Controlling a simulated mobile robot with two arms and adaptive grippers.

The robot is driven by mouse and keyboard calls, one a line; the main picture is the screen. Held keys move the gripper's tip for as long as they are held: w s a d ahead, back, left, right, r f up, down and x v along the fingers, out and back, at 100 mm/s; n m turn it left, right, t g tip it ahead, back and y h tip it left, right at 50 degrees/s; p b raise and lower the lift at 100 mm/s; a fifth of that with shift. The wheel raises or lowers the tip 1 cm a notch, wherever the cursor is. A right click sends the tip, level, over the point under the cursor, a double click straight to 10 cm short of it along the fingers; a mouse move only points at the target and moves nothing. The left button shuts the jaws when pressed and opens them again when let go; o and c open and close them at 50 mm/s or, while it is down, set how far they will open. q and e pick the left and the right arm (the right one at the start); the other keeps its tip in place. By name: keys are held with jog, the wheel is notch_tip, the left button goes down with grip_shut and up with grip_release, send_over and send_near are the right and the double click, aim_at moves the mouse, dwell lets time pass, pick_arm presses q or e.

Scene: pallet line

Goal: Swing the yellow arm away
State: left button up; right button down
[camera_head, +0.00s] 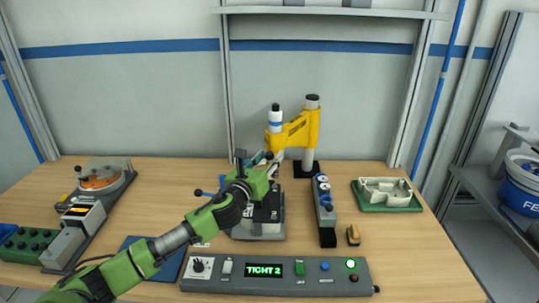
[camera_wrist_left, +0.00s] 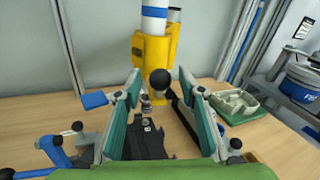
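The yellow arm (camera_head: 299,129) is mounted on a post at the back of the bench and reaches left, carrying a white-and-blue cylinder (camera_head: 275,119). In the left wrist view the yellow arm (camera_wrist_left: 154,52) stands upright just ahead of my fingers. A black ball knob (camera_wrist_left: 160,82) shows in front of it, between my fingertips with gaps on both sides. My left gripper (camera_head: 265,159) is over the grey fixture (camera_head: 258,228), close to the yellow arm's left end. Its fingers (camera_wrist_left: 160,78) are spread and hold nothing. My right gripper is out of view.
A control box (camera_head: 275,279) with a screen reading "TIGHT 2" lies along the front. A dark rail with blue parts (camera_head: 325,218) and a green tray (camera_head: 385,207) with a pale part stand to the right. A round-topped device (camera_head: 100,180) is at left. Bare bench lies at right front.

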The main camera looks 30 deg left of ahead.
pick_arm(q)
jog(key=shift+w, duration=0.35)
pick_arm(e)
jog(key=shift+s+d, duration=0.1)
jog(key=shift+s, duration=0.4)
